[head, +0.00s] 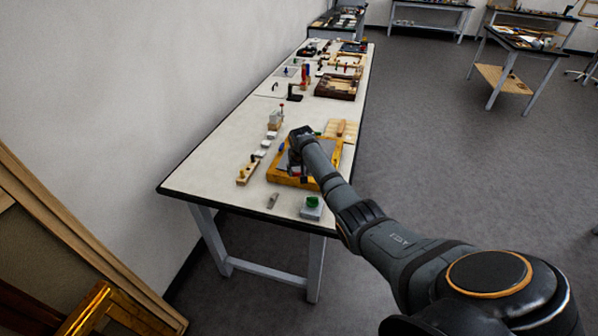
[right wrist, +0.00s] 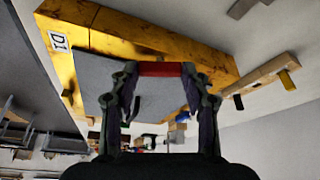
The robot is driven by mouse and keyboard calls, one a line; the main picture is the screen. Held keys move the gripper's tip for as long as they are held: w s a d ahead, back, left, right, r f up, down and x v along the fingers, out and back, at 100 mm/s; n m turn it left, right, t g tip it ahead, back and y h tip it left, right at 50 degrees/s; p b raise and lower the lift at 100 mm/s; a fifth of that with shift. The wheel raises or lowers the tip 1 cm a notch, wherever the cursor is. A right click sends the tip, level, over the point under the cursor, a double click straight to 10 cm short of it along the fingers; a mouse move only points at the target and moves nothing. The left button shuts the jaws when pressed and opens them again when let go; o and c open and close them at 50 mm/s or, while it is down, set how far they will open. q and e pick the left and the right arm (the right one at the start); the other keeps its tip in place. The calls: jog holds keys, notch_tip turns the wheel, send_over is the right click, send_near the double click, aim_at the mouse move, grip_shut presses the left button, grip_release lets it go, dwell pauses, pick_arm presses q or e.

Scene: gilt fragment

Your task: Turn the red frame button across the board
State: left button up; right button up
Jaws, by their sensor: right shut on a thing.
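The gilt frame (head: 280,176) lies on the near part of the long white table, and its yellow bars with a "D1" label fill the top of the right wrist view (right wrist: 130,38). A grey board (right wrist: 120,85) sits inside the frame. The red button (right wrist: 160,69) shows as a short red bar at the frame's inner edge. My right gripper (right wrist: 162,75) is shut on it, one finger at each end. In the head view my right arm and gripper (head: 296,172) cover much of the frame, and the button cannot be made out. My left gripper is not in view.
A wooden strip with pegs (head: 247,171) lies left of the frame. A grey block with a green top (head: 312,207) stands near the table's front edge. A light wooden board (head: 343,129) and a dark frame (head: 337,86) lie farther back. Bare tabletop is at left.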

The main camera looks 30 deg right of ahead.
jog(key=shift+d+r+n+p, duration=0.1)
jog(key=shift+n+p, duration=0.25)
jog(key=shift+n, duration=0.25)
jog(key=shift+d+n+y, duration=0.1)
jog(key=shift+n+y, duration=0.4)
jog(key=shift+n, duration=0.3)
jog(key=shift+n+t+y, duration=0.3)
jog(key=shift+n, duration=0.6)
jog(key=shift+d+f+n+y+b, duration=0.1)
jog(key=shift+f+n+y+b, duration=0.25)
jog(key=shift+n, duration=0.55)
jog(key=shift+r+n+y+b, duration=0.1)
jog(key=shift+n+y+b, duration=0.15)
jog(key=shift+n+b, duration=0.2)
jog(key=n+y+b, duration=0.1)
jog(key=n+b, duration=0.1)
jog(key=b, duration=0.1)
jog(key=n+b, duration=0.3)
jog(key=shift+w+d+g+y+b, duration=0.1)
jog(key=shift+d+g+y+b, duration=0.1)
jog(key=shift+g+y+b, duration=0.2)
jog(key=shift+r+n+b, duration=0.15)
jog(key=shift+n+b, duration=0.5)
jog(key=shift+b, duration=0.1)
